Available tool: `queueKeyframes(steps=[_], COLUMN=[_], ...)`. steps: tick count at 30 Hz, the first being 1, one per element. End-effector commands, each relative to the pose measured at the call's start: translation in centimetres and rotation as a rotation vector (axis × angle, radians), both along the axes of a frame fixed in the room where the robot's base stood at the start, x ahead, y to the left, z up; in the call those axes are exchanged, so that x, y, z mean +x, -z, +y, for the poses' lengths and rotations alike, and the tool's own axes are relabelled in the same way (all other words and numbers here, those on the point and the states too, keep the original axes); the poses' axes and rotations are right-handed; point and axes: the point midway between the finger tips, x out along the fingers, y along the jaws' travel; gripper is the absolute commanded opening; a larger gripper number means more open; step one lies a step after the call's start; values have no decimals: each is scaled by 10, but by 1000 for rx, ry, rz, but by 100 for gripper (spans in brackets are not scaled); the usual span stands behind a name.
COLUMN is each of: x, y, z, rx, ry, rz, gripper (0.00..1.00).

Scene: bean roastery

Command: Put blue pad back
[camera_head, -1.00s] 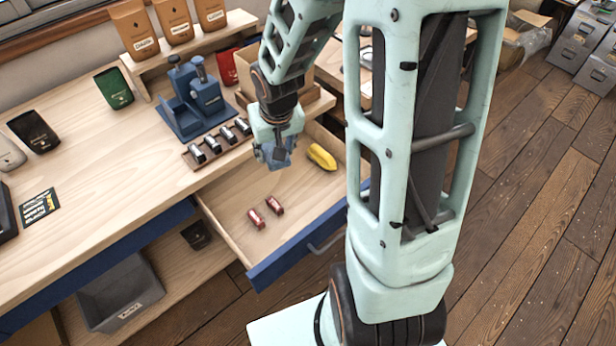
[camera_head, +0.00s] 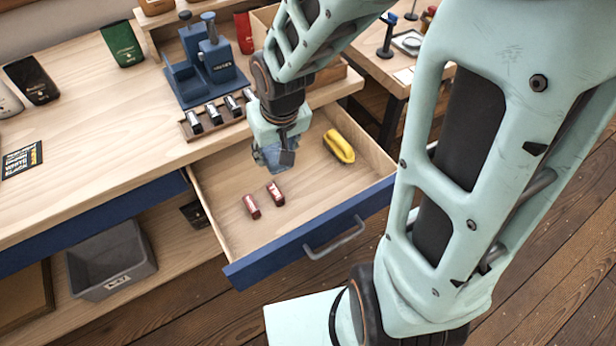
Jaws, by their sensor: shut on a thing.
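My gripper (camera_head: 274,163) points down over the back part of an open drawer (camera_head: 231,225) with a blue front. It is shut on a small dark blue-grey piece (camera_head: 287,158), which shows between and beside the fingertips. This looks like the blue pad, but the fingers hide much of it. It appears above the drawer floor; the exact gap is hard to tell. Two small dark red items (camera_head: 276,193) lie on the drawer floor, in front of the gripper. A yellow item (camera_head: 339,146) with a dark part lies in the drawer to the right of the gripper.
A blue tool stand (camera_head: 212,72) stands on the wooden workbench (camera_head: 108,130) behind the gripper. A rack of several metal-topped pieces (camera_head: 214,117) sits near the bench edge. A grey bin (camera_head: 108,270) is on the lower shelf. The drawer's front right area is bare.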

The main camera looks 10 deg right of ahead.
Motion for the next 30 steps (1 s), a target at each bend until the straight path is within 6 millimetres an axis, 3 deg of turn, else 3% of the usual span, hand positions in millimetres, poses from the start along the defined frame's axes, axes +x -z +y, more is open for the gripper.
queueKeyframes(steps=[1, 3, 11, 23, 30], x=[-5, -11, -18, 29, 45], y=[16, 23, 32, 72, 111], z=[8, 15, 22, -54, -77], rx=[-2, -1, -2, 0, -1], ry=[-23, -46, -81, -77, -82], rz=[-2, -1, 1, 5, 4], gripper=[18, 18, 18, 18, 18])
